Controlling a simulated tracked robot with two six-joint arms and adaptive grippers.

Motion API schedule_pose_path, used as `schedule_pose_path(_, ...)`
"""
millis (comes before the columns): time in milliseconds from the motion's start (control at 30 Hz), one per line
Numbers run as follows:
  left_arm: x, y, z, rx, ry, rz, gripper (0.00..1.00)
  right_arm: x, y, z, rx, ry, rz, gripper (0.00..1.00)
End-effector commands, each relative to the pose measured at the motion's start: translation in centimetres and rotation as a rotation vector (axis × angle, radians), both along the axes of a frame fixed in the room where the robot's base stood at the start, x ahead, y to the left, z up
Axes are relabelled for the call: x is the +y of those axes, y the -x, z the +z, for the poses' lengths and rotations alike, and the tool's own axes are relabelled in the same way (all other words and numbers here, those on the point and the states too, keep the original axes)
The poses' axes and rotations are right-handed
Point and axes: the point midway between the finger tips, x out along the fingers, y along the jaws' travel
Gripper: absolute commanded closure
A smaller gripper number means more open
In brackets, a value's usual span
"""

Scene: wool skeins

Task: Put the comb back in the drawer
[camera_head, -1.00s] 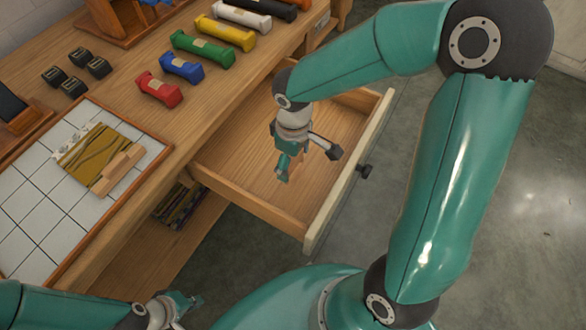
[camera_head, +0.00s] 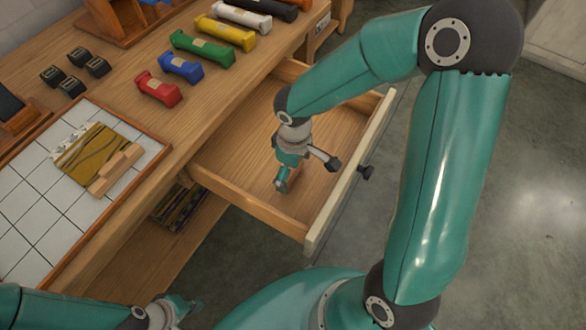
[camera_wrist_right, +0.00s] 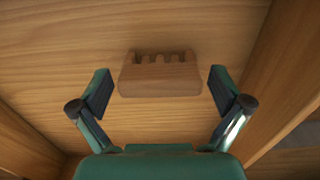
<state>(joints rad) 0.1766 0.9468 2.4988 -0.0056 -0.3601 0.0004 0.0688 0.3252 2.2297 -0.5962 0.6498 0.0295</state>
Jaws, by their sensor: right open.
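The drawer (camera_head: 348,172) is pulled out from the workbench. My right gripper (camera_head: 307,173) is inside it, low over the drawer's wooden floor, with its fingers spread. In the right wrist view, a small wooden comb (camera_wrist_right: 160,79) with short teeth lies on the drawer floor. It appears just beyond and between the two open fingertips of my right gripper (camera_wrist_right: 160,90), with a gap on each side. In the head view the comb cannot be made out behind the gripper. My left gripper (camera_head: 178,306) is at the bottom left, away from the bench top; its opening is unclear.
A white tiled tray (camera_head: 40,215) on the bench holds a yellow-brown patterned piece with a wooden block (camera_head: 115,170). Several coloured skeins, including a red one (camera_head: 158,89), line the bench top beside small black blocks (camera_head: 98,67). The drawer's walls surround my right gripper.

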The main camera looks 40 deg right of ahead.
Motion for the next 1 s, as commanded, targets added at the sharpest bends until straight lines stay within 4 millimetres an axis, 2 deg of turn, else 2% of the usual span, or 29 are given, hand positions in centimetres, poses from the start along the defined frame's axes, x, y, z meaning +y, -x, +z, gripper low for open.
schedule_pose_path(167,0.0,0.0,0.1,0.000,0.000,0.000,1.00,0.0,0.0,0.1,0.000,0.000,0.000,0.00)
schedule_pose_path(333,0.0,0.0,0.6,0.000,0.000,0.000,1.00,0.0,0.0,1.3,-0.002,0.000,-0.001,0.00)
schedule_pose_path(800,0.0,0.0,2.4,0.000,0.000,0.000,1.00,0.0,-0.1,10.2,-0.005,-0.001,-0.002,0.00)
schedule_pose_path(1000,0.0,0.0,2.7,0.000,0.000,0.000,1.00,-0.1,0.0,12.0,-0.001,0.001,-0.001,0.00)
